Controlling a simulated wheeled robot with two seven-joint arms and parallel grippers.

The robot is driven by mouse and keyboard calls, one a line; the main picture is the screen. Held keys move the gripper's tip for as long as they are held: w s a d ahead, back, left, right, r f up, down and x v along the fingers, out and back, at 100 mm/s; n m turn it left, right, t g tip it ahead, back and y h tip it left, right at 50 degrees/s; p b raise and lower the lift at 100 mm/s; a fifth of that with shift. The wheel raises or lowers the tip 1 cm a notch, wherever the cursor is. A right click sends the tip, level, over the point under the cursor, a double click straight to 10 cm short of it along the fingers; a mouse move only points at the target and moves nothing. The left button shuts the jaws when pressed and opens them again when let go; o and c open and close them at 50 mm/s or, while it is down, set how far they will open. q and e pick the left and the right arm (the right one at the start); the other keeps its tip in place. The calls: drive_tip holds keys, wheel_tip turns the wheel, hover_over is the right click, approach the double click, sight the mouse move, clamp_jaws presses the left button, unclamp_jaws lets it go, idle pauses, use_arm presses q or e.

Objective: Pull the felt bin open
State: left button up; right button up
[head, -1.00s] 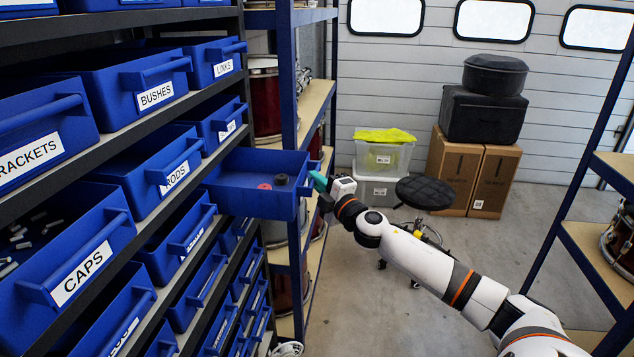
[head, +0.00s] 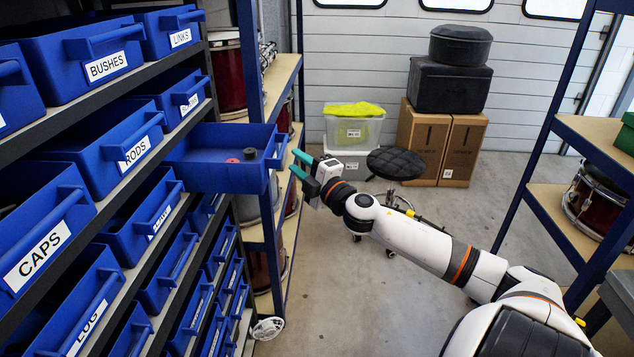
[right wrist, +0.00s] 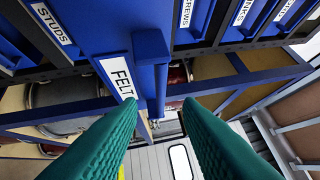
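The felt bin (head: 215,172) is a blue drawer standing well out from the shelf rack in the head view. A red ring and a dark round piece lie inside it. Its FELT label (right wrist: 118,77) and its upright-looking front handle (right wrist: 152,92) show in the right wrist view. My right gripper (head: 300,165) is open, its two teal fingers spread and empty, a short gap to the right of the bin's handle (head: 277,152). In the right wrist view the open fingers (right wrist: 160,104) point toward the handle without closing on it. My left gripper is not in view.
Other blue bins, such as RODS (head: 110,140) and CAPS (head: 45,235), fill the rack at left. A wooden-shelved rack (head: 283,75) with drums stands behind the felt bin. A black stool (head: 394,163) and cardboard boxes (head: 440,145) are farther back.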

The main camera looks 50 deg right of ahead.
drive_tip(key=s+f, duration=0.1)
drive_tip(key=s, duration=0.5)
drive_tip(key=shift+s+a+b, duration=0.25)
drive_tip(key=shift+a+b, duration=0.05)
drive_tip(key=shift+b, duration=0.15)
